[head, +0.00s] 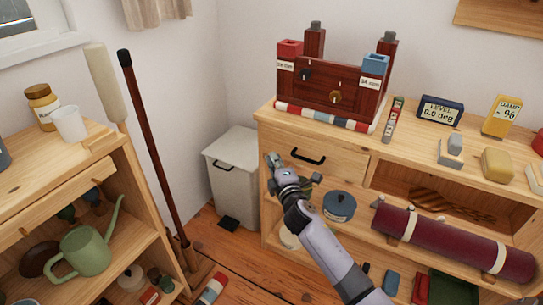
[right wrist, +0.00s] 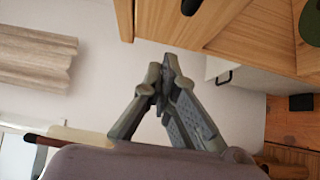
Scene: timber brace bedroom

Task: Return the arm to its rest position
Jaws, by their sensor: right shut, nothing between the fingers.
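My right arm comes in from the bottom of the head view. Its gripper (head: 274,160) is in front of the left end of the wooden cabinet, near the drawer (head: 325,158) with a black handle. In the right wrist view the gripper (right wrist: 168,62) has its fingertips together, with nothing between them. A plain wall lies behind the fingers there, and the cabinet (right wrist: 230,25) shows just above and to the right. My left gripper is not in the head view.
A white bin (head: 233,180) stands left of the cabinet. A dark red box-like stand (head: 335,88) sits on the cabinet top. A blue pot (head: 339,206) and a maroon roll (head: 450,243) lie lower. A left shelf holds a green watering can (head: 86,250). A broom (head: 150,150) leans nearby.

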